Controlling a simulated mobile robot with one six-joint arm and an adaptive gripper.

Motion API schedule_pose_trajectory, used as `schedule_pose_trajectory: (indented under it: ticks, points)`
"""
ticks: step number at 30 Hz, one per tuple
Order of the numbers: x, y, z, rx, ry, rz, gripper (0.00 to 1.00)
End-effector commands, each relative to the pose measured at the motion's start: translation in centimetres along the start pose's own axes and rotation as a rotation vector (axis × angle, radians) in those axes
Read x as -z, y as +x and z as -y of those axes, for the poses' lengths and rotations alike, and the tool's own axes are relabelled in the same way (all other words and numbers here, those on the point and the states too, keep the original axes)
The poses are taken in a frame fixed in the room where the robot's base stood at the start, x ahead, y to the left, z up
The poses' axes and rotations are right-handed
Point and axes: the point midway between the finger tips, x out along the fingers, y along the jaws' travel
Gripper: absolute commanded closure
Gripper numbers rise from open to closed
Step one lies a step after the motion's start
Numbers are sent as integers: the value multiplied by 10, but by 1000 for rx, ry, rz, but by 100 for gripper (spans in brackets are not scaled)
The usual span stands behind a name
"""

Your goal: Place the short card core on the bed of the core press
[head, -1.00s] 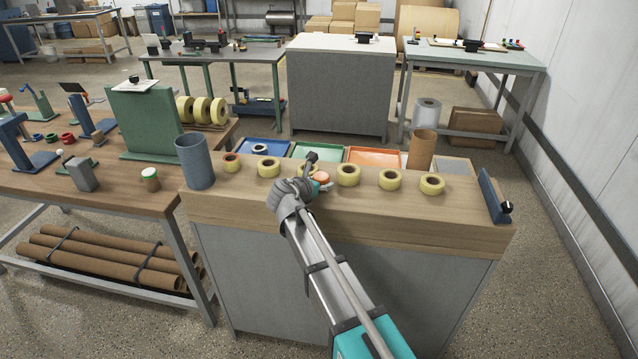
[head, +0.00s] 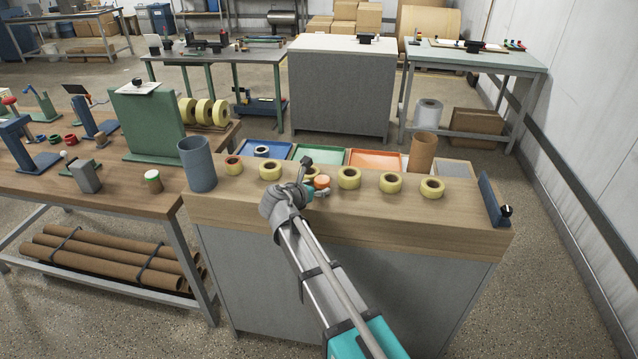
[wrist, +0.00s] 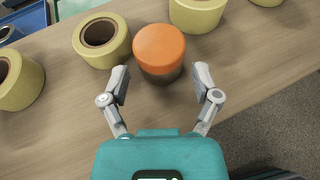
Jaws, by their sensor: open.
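An upright brown card tube (head: 422,152) stands at the back right of the wooden counter. I cannot tell for sure whether it is the short card core. Blue press-like stands are on the left bench, one at its left end (head: 35,163) and one farther back (head: 92,120); which is the core press is unclear. My gripper (wrist: 161,86) is open and empty, low over the counter. In the wrist view its fingertips lie just short of an orange-lidded jar (wrist: 159,46), one to each side. The jar also shows in the head view (head: 321,182), beside my gripper.
Several yellow tape rolls (head: 349,178) line the counter on both sides of the jar. A blue-grey cylinder (head: 198,165) stands at its left end, a blue upright plate (head: 492,197) at its right. Coloured trays (head: 374,158) lie behind. The counter's front strip is clear.

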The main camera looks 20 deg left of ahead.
Motion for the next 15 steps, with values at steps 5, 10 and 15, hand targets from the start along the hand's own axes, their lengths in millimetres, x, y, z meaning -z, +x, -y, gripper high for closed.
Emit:
schedule_pose_trajectory:
  ticks: [5, 10, 15]
  points:
    - [-3, -34, 1, -2, -1, 1, 20]
    - [-2, -60, 1, -2, -1, 1, 20]
    - [-1, -78, 0, -1, 0, 0, 20]
